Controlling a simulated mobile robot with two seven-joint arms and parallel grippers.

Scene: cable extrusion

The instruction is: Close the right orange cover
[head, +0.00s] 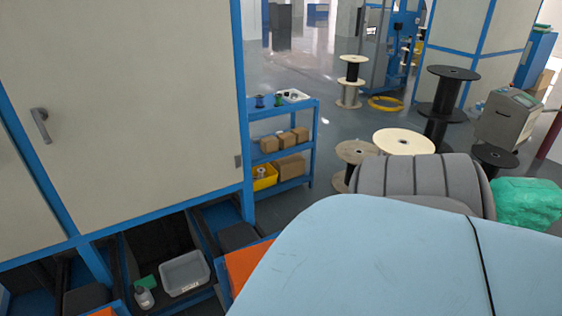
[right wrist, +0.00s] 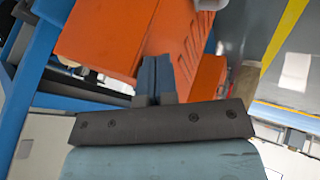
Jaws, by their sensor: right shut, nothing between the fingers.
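The right orange cover (head: 243,264) shows as a small patch at the lower middle of the head view, beside a blue frame. My light blue arm hides most of it. In the right wrist view a large orange cover (right wrist: 105,35) with slots down one side fills the upper middle. My right gripper (right wrist: 156,66) is shut and empty, its fingertips in front of the orange surface. I cannot tell whether they touch it. Another orange edge (head: 104,312) shows at the bottom left of the head view. My left gripper is in neither view.
A cream cabinet (head: 130,100) with a handle stands on the left. Below it, a grey bin (head: 185,273) and a bottle (head: 145,297) sit in an open bay. A blue shelf (head: 312,140) holds boxes.

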